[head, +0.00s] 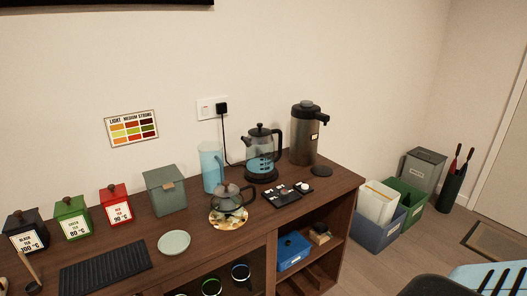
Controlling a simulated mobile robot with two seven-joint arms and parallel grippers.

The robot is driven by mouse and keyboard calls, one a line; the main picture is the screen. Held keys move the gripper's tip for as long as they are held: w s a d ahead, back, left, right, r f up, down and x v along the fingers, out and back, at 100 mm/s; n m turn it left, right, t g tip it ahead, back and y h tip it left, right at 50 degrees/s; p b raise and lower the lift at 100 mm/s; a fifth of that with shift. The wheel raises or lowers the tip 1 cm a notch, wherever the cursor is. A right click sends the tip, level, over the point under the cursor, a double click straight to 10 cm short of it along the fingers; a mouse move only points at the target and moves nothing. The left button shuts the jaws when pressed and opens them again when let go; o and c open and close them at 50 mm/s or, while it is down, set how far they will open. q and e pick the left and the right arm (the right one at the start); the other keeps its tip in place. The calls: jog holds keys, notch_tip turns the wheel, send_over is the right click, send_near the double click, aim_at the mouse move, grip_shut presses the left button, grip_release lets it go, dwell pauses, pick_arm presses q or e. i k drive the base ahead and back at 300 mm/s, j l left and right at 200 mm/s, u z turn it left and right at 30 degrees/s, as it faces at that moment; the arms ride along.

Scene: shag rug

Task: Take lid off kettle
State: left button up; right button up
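The kettle (260,157) stands upright near the back of the wooden sideboard, on a dark round base (262,176). It has a dark body with a light-blue panel, a black handle on its right and a spout on its left. Its dark lid (260,130) with a small knob is seated on top. A smaller grey teapot (227,198) with its own lid sits in front of it, to the left, on a patterned round mat (229,218). Neither of my grippers is in view.
A light-blue pitcher (210,167) stands left of the kettle, a tall dark dispenser (304,135) right. A black tray (287,194) with small items lies in front. A cord runs to the wall socket (213,108). Tea canisters (118,204) and a green box (166,190) stand left.

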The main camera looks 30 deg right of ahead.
aim_at(259, 131)
jog(key=l+u, duration=0.25)
jog(key=l, duration=0.55)
jog(key=l+u, duration=0.3)
jog(key=l, duration=0.45)
